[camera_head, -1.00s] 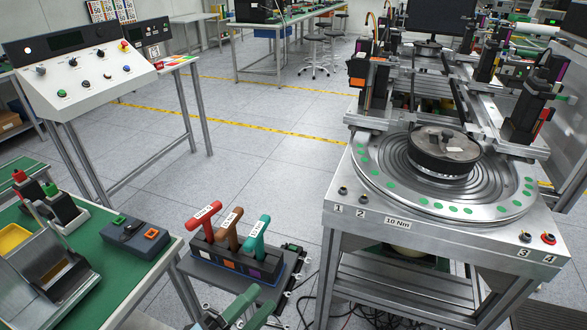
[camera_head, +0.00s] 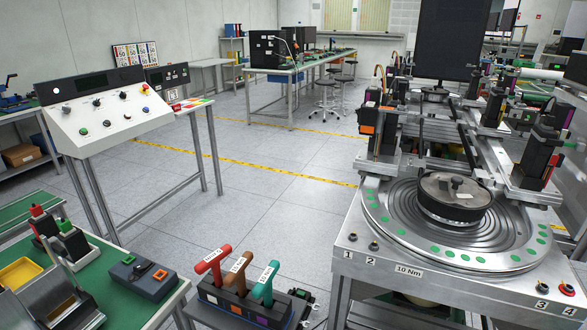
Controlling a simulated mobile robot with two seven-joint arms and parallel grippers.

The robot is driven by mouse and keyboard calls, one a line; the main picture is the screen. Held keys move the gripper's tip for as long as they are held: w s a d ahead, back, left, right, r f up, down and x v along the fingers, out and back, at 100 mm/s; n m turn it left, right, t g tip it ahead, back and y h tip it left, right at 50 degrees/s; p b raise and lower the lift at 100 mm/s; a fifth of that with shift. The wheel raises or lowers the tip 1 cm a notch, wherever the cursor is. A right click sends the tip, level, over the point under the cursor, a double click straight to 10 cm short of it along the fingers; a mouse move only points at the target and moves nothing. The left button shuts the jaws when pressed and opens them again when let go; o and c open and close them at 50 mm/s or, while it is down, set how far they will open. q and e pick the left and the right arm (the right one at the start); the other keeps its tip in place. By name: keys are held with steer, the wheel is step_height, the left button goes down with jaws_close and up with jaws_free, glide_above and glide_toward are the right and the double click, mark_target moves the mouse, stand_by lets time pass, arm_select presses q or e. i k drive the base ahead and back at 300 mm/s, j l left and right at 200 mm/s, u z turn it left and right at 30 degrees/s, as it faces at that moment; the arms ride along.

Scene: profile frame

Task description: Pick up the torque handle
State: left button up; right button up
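Three T-shaped torque handles stand upright in a dark holder (camera_head: 240,312) at the bottom centre: a red one (camera_head: 212,259), a brown one (camera_head: 238,271) and a teal one (camera_head: 264,283). Each has a white label on its crossbar, too small to read surely. Neither of my grippers is in view.
A fixture bench (camera_head: 408,282) labelled 10 Nm, with a round turntable, stands at the right. A green-topped table (camera_head: 110,312) with a button box (camera_head: 142,277) is at the lower left. A control console (camera_head: 98,112) stands behind it. Open floor (camera_head: 270,205) lies between.

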mark_target(263, 287)
steer(key=z, duration=1.65)
steer(key=u, duration=1.95)
steer(key=k+z, duration=0.2)
steer(key=z, duration=0.2)
steer(key=k+l+z, duration=0.1)
steer(key=z, duration=0.35)
steer(key=k+l, duration=0.05)
steer(key=k, duration=0.05)
